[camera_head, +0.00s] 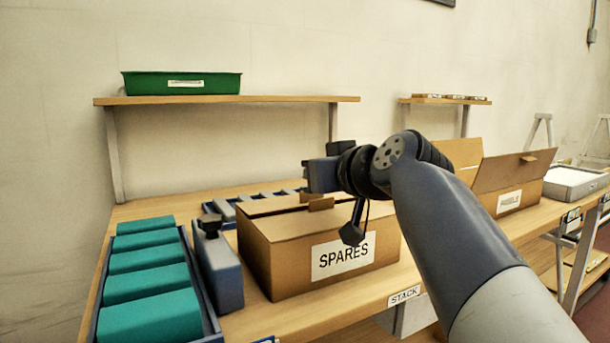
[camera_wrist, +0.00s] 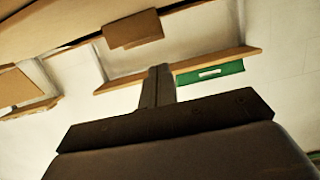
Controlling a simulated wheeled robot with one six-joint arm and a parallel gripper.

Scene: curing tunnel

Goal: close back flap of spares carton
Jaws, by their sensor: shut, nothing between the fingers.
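The spares carton (camera_head: 270,260) is a brown box on the wooden bench, with a white SPARES label on its front. Its top looks mostly covered by flaps, and a small tab (camera_head: 317,203) sticks up near the middle. My arm hides the back right of the top, so I cannot tell exactly how the back flap lies. My gripper (camera_head: 307,174) is above the carton's back part, apart from the tab. In the wrist view the fingers (camera_wrist: 157,85) are together and empty. A brown cardboard edge with a tab (camera_wrist: 133,30) shows beyond them.
A tray of teal blocks (camera_head: 150,260) and a blue-grey upright unit (camera_head: 218,270) stand left of the carton. A divided tray (camera_head: 228,210) lies behind it. A second carton (camera_head: 520,185) with raised flaps stands right. A shelf (camera_head: 290,99) with a green bin (camera_head: 180,83) is above.

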